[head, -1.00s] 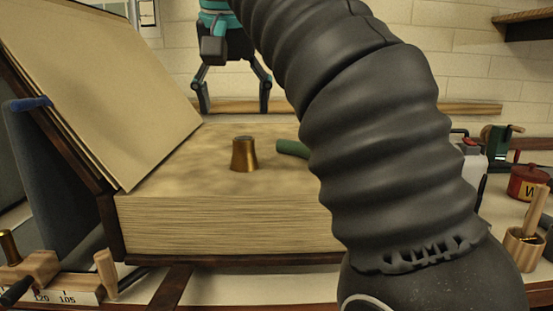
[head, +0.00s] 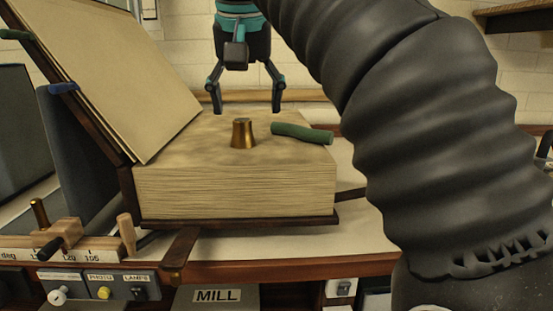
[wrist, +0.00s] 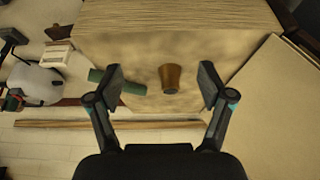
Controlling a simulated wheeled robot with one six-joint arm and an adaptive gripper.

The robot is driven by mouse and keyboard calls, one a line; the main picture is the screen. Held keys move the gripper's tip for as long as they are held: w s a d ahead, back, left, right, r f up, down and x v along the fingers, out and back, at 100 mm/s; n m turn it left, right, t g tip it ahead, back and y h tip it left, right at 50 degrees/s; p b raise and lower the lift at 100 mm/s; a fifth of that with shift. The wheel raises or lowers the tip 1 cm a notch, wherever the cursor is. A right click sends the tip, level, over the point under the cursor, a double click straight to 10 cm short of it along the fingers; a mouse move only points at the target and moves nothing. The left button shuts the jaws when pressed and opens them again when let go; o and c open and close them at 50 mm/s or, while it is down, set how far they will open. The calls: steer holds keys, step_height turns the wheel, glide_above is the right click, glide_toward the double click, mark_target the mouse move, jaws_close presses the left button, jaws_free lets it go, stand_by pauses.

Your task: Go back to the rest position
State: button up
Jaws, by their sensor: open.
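My gripper (head: 246,106) hangs behind and above the big block of pages in the head view, its two fingers spread wide with nothing between them. In the wrist view my gripper (wrist: 162,84) is also open and empty. A brass cup-shaped weight (head: 242,133) stands upright on the pages. It shows between the fingers in the wrist view (wrist: 170,78), but the fingers do not touch it. A green rod (head: 302,133) lies on the pages to its right. It is partly behind the left finger in the wrist view (wrist: 118,84).
The page block (head: 235,192) sits on a dark-edged base with a tilted cover board (head: 105,75) at left. Wooden clamps with handles (head: 65,235) stand at the front left. Below the table edge is a panel marked MILL (head: 215,297). My dark arm hides much of the right.

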steer(key=s+d+f, duration=0.5)
steer(key=d+f, duration=0.1)
steer(key=f, duration=0.5)
steer(key=s+d+f, duration=0.5)
steer(key=d+f, duration=0.2)
steer(key=f, duration=0.5)
steer(key=s+d+f+t, duration=0.1)
steer(key=s+d+f, duration=0.4)
steer(key=f, duration=0.6)
steer(key=shift+s+d+f+m, duration=0.2)
steer(key=shift+d+f+m, duration=0.2)
steer(key=shift+d, duration=0.7)
